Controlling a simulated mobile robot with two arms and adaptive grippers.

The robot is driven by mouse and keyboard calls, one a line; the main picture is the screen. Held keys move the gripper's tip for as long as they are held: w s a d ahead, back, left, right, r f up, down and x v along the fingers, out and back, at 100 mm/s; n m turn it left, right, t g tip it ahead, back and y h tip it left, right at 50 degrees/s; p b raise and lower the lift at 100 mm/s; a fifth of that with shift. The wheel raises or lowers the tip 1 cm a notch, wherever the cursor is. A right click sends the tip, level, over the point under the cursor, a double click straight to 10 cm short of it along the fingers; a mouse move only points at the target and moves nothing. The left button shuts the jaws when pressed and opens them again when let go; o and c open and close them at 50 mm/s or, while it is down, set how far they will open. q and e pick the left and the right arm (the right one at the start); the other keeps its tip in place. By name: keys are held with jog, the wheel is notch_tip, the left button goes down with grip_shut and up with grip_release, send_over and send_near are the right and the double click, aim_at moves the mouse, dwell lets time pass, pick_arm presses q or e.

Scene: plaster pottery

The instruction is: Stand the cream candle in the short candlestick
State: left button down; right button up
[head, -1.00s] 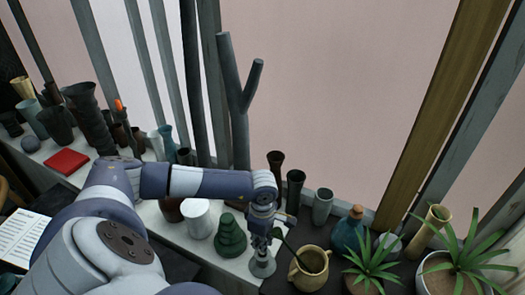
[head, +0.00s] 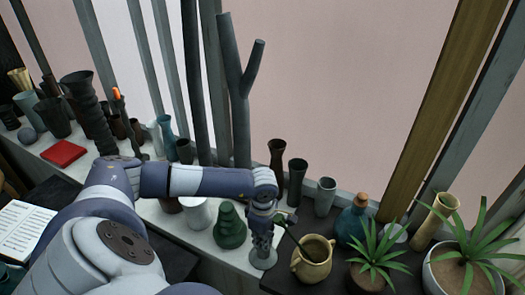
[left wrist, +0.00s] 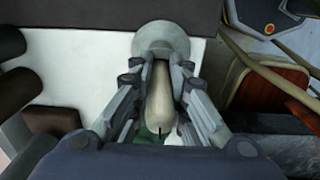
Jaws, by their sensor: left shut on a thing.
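My left gripper (head: 262,236) points down over the short candlestick, a grey one whose round foot (head: 263,259) stands on the white shelf top. In the left wrist view the gripper (left wrist: 161,72) is shut on the cream candle (left wrist: 161,98), a smooth pale stick with a dark wick at the near end. The candlestick's round grey foot (left wrist: 161,35) shows just past the candle's far end, in line with it. The gripper hides the candlestick's top, so I cannot tell whether the candle sits in it. The candle is hidden in the head view. My right gripper is not in view.
A green stepped pot (head: 229,228) and a white pot (head: 196,213) stand close left of the gripper. A tan jug (head: 312,262) with a dark stick in it stands close right. Dark vases (head: 297,180) stand behind. Bare white top shows left of the foot.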

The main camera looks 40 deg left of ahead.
pick_arm(q)
jog(key=c, duration=1.5)
grip_release()
jog(key=shift+s+d+f, duration=0.2)
jog(key=shift+s+f, duration=0.25)
jog(key=shift+f, duration=0.2)
jog(key=shift+w+f, duration=0.15)
jog(key=shift+w, duration=0.1)
jog(key=r, duration=1.2)
jog(key=shift+w+a+r, duration=0.2)
jog(key=shift+r, duration=0.15)
